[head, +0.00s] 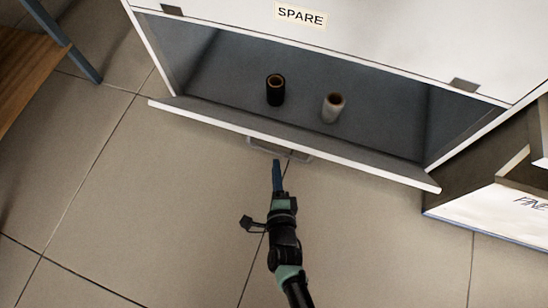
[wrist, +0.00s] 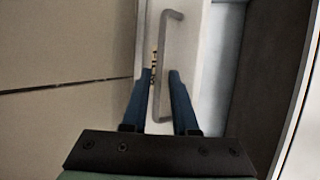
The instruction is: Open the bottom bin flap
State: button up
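The bottom bin flap (head: 300,146) of the white cabinet is tipped outward, and the bin behind it shows. In the head view its grey bar handle (head: 280,149) is on the outer side, partly hidden below the flap edge. My gripper (head: 277,164) is just in front of the flap, close to the handle. In the wrist view the flap's pale outer face (wrist: 187,50) carries the handle (wrist: 164,50), and my gripper (wrist: 159,74) has its blue fingers apart, with the lower part of the handle in view between them. Contact cannot be told.
A black roll (head: 275,90) and a pale roll (head: 333,107) stand inside the bin. A "SPARE" label (head: 301,16) is on the panel above. A wooden bench (head: 28,62) with a blue leg is at left, another bin (head: 500,215) at right. The tiled floor in front is clear.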

aim_at(274, 153)
jog(key=shift+b+x, duration=1.55)
jog(key=shift+x, duration=1.25)
jog(key=shift+a, duration=0.1)
grip_shut()
